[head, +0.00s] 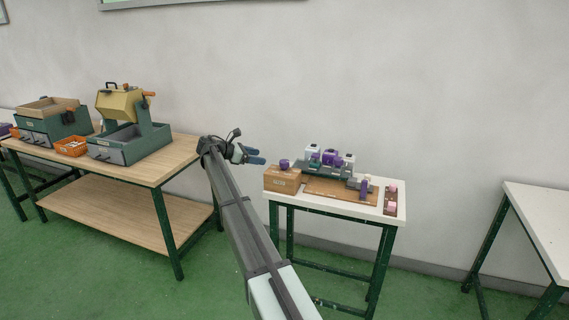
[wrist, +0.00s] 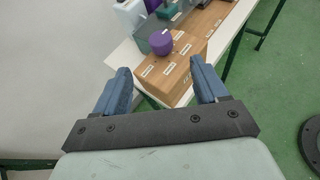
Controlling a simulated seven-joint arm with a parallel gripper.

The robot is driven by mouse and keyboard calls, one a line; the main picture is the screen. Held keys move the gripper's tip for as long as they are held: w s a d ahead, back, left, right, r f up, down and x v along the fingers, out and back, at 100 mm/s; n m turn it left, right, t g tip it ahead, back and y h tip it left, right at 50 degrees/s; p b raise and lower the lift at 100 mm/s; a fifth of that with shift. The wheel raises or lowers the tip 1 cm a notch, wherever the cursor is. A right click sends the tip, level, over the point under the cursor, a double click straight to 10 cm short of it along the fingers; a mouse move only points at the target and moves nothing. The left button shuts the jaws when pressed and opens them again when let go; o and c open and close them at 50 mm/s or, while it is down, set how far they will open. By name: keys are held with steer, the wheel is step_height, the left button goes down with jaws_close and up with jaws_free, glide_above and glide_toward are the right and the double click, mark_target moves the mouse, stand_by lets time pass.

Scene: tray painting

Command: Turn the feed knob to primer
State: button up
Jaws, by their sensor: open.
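A purple round knob (head: 284,163) sits on top of a wooden box (head: 282,180) at the left end of the white table. In the wrist view the purple knob (wrist: 160,43) stands on the box (wrist: 167,82), which has small white labels too blurred to read. My gripper (head: 257,155) is left of the box and above the table's height. In the wrist view its blue fingers (wrist: 165,78) are apart with nothing between them, and the knob lies beyond the fingertips. Which label the knob points to cannot be told.
The white table (head: 395,213) also bears a wooden board (head: 325,188), several white and purple containers on a dark green stand, and a dark strip with pink blocks (head: 391,198). A wooden workbench (head: 150,170) with green machines stands left. Wall space above the table is clear.

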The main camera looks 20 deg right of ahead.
mark_target(283, 161)
steer(key=shift+n, duration=0.4)
steer(key=x, duration=1.4)
steer(key=shift+a, duration=0.1)
steer(key=shift+c, duration=0.3)
steer(key=c, duration=0.9)
